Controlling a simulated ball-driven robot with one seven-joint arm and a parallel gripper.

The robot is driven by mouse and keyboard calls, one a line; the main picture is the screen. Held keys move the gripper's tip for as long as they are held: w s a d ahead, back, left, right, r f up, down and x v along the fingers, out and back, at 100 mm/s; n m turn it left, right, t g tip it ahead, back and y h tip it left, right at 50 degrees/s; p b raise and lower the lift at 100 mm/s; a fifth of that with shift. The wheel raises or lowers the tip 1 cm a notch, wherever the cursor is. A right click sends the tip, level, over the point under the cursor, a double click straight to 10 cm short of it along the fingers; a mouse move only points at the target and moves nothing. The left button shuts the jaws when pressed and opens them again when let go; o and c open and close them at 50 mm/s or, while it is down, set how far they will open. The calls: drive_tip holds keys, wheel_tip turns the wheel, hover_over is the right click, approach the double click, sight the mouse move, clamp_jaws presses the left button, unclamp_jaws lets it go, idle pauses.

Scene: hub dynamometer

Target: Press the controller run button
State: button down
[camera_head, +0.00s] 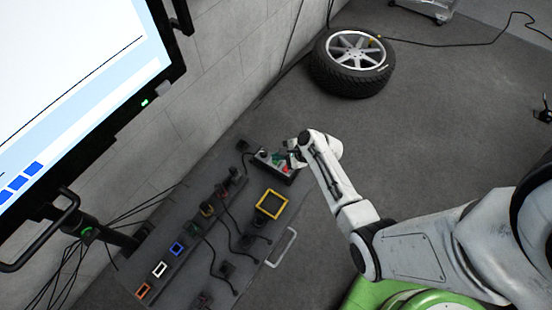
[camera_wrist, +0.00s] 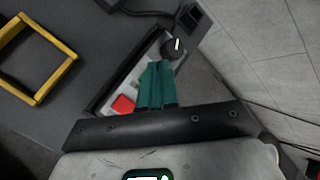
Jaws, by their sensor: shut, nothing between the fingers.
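The controller (camera_head: 265,165) is a small grey box at the far end of the dark bench in the head view. In the wrist view the controller (camera_wrist: 103,95) shows a red button (camera_wrist: 123,105) and a black knob (camera_wrist: 173,48) with a white mark. My gripper (camera_wrist: 157,68) has teal fingers, closed together and empty, over the panel between the red button and the knob. The fingers hide the panel beneath them; I cannot tell whether they touch it. In the head view my gripper (camera_head: 291,160) is at the controller's right side.
A yellow square frame (camera_head: 258,206) lies on the bench near the controller. Orange, white and blue frames (camera_head: 159,269) and several cabled devices lie farther left. A large monitor (camera_head: 85,75) stands at upper left. A tyred wheel (camera_head: 350,82) rests on the open floor.

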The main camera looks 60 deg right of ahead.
sight(278, 162)
wheel_tip(278, 162, up, 5)
drive_tip(key=p, duration=0.5)
idle(0.3)
idle(0.8)
